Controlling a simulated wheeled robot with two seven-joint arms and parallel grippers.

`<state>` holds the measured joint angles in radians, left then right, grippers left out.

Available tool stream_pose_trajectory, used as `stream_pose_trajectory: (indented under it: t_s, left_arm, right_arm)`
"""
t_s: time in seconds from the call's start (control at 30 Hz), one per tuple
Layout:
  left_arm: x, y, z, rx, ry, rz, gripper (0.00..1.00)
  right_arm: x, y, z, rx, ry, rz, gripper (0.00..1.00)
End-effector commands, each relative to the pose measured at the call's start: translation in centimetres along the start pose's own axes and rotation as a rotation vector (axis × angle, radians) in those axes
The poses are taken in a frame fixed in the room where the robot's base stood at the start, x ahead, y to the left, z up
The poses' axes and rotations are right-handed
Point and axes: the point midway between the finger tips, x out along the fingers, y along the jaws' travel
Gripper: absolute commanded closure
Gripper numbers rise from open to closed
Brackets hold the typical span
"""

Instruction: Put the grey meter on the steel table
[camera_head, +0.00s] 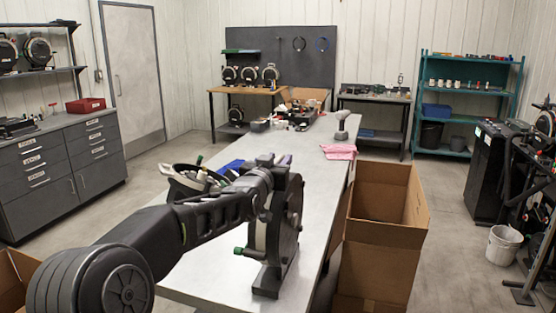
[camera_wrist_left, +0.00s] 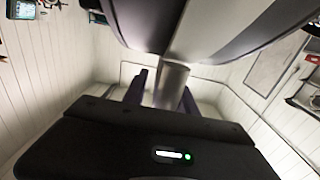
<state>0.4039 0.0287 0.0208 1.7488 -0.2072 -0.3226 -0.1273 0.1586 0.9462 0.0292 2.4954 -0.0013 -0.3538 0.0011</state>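The grey meter (camera_head: 286,222), a dark upright disc with a pale rim, a green-tipped knob and a grey foot, is at the near part of the steel table (camera_head: 208,273). Its foot appears at the tabletop, but I cannot tell whether it rests there. My left gripper (camera_head: 267,178) is at the meter's upper left side. In the left wrist view, the meter's body (camera_wrist_left: 215,25) fills the top, and a pale shaft lies between the two fingers (camera_wrist_left: 166,92). I cannot tell whether they press on it. My right gripper is not in view.
A dark bin of parts (camera_head: 187,183) stands left of the meter. An open cardboard box (camera_head: 380,255) is close along the table's right side. A grey funnel-like item (camera_head: 341,126) and pink cloth (camera_head: 339,152) lie farther back. The near left tabletop is bare.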

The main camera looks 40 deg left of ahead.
Motion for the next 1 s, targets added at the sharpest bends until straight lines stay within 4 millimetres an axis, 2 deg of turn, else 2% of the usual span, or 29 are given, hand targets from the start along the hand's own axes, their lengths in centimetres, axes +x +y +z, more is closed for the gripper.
stream_pose_trajectory:
  t_s: [0.33, 0.47, 0.67, 1.0]
  left_arm:
    - [-0.1, 0.0, -0.1, 0.000, 0.003, 0.000, 0.60]
    - [-0.7, 0.0, -0.1, 0.000, 0.004, -0.001, 0.60]
    - [-3.6, -0.1, 0.0, 0.000, 0.006, -0.002, 0.60]
    - [-10.2, 0.0, -0.1, 0.000, 0.007, -0.001, 0.60]
  right_arm:
    - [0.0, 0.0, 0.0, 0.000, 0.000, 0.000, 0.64]
    - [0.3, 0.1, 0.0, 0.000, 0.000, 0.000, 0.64]
    - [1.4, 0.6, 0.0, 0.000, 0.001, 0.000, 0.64]
    - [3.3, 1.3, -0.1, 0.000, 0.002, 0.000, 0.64]
